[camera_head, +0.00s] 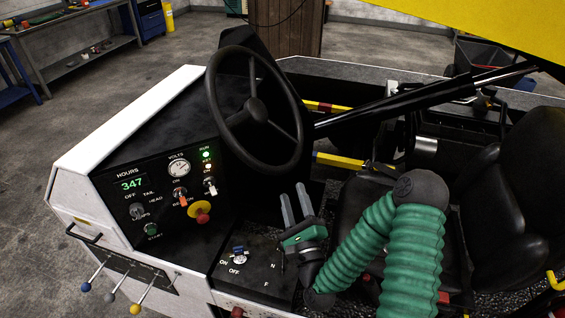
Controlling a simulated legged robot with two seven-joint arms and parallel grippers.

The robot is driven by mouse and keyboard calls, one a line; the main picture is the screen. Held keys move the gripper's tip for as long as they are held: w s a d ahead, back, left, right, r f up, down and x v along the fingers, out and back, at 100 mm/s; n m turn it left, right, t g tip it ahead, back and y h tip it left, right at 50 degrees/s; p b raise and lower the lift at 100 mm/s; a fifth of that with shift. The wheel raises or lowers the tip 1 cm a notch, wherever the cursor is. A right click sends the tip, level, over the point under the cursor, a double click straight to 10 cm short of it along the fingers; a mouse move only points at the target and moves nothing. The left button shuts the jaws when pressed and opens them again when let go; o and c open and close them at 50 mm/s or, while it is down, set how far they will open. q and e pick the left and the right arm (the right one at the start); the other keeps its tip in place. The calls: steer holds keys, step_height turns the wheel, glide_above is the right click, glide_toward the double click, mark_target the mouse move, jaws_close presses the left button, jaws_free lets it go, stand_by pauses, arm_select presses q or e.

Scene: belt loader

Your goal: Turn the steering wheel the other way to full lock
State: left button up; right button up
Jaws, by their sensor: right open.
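The black steering wheel (210,99) stands tilted above the dashboard, left of the middle of the head view. It has several spokes meeting at a dark hub. My right gripper (295,205), on a green-sleeved arm, is below and slightly right of the wheel's lower rim. Its two grey fingers point upward, apart and empty, and it appears clear of the rim. My left gripper is not in view.
The dashboard (118,162) left of the wheel carries gauges, switches and a red-and-yellow knob (202,215). A lower panel (255,275) with a switch sits beside my gripper. Black seats (520,200) stand at the right. A dark bar crosses right of the wheel.

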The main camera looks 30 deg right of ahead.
mark_target(290, 168)
steer(key=x, duration=0.2)
steer(key=b+x, duration=0.1)
steer(key=x, duration=0.2)
steer(key=d+x, duration=0.1)
steer(key=x, duration=0.2)
steer(key=shift+r, duration=0.4)
steer(key=shift+m, duration=0.3)
steer(key=w+d, duration=0.1)
steer(key=w, duration=0.1)
steer(key=w+d, duration=0.2)
steer(key=shift+w+d+r, duration=0.1)
steer(key=shift+w+d, duration=0.05)
steer(key=shift+w, duration=0.15)
steer(key=shift+a+r, duration=0.1)
steer(key=shift+a, duration=0.35)
steer(key=c, duration=0.5)
steer(key=shift+a+r, duration=0.1)
steer(key=shift+a, duration=0.25)
steer(key=c, duration=0.5)
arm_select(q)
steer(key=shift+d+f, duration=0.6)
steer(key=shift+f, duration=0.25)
arm_select(e)
steer(key=shift+d, duration=0.1)
steer(key=shift+d, duration=0.1)
